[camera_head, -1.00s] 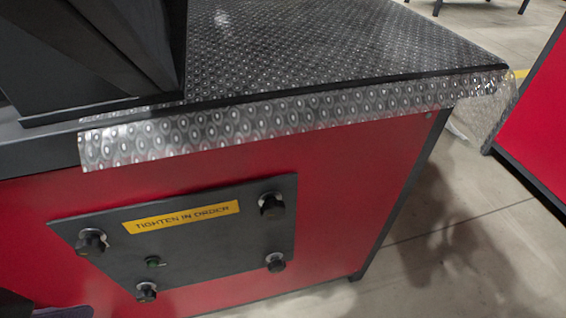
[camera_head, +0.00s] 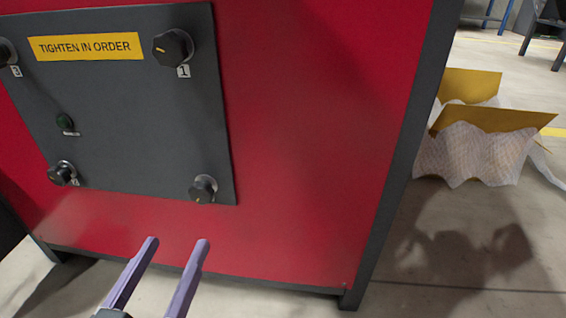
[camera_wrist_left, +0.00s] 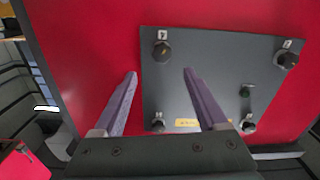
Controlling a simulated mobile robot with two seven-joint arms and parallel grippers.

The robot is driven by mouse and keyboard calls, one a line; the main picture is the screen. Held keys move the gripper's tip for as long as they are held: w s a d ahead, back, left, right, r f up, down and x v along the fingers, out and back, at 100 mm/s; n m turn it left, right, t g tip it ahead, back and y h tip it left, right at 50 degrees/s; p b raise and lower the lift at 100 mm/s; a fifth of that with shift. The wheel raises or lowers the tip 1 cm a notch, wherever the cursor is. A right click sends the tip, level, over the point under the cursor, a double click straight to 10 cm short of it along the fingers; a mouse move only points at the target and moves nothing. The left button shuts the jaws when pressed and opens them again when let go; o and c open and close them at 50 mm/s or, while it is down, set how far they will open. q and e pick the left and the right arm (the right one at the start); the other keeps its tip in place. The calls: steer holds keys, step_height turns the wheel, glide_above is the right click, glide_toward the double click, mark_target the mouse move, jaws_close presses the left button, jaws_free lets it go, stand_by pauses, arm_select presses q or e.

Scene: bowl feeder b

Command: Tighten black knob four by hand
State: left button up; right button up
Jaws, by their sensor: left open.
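A dark panel (camera_head: 140,125) on the red cabinet carries black knobs near its corners. The top right knob (camera_head: 173,48) is marked 1 and the top left knob (camera_head: 5,52) seems marked 3. The bottom left knob (camera_head: 62,173) has a small tag that I cannot read surely, possibly 4. The bottom right knob (camera_head: 203,189) shows no readable tag in the head view. My left gripper (camera_head: 177,241) is open and empty below the panel's lower edge. In the left wrist view, the panel appears upside down beyond my left gripper (camera_wrist_left: 160,74). My right gripper is out of view.
A yellow "TIGHTEN IN ORDER" label (camera_head: 87,46) and a small green button (camera_head: 65,122) are on the panel. The red cabinet front (camera_head: 310,130) is bare to the right. Yellow boxes with bubble wrap (camera_head: 480,150) lie on the floor at right.

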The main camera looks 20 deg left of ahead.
mark_target(198, 195)
arm_select(q)
steer(key=b+x, duration=0.3)
steer(key=x, duration=0.6)
steer(key=shift+s+a, duration=0.1)
steer(key=shift+a, duration=0.05)
steer(key=shift+w+a+r, duration=0.15)
steer(key=shift+w, duration=0.2)
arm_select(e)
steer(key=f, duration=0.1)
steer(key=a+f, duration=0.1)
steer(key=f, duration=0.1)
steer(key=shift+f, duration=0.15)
arm_select(q)
steer(key=shift+c, duration=0.2)
steer(key=c, duration=0.3)
jaws_close()
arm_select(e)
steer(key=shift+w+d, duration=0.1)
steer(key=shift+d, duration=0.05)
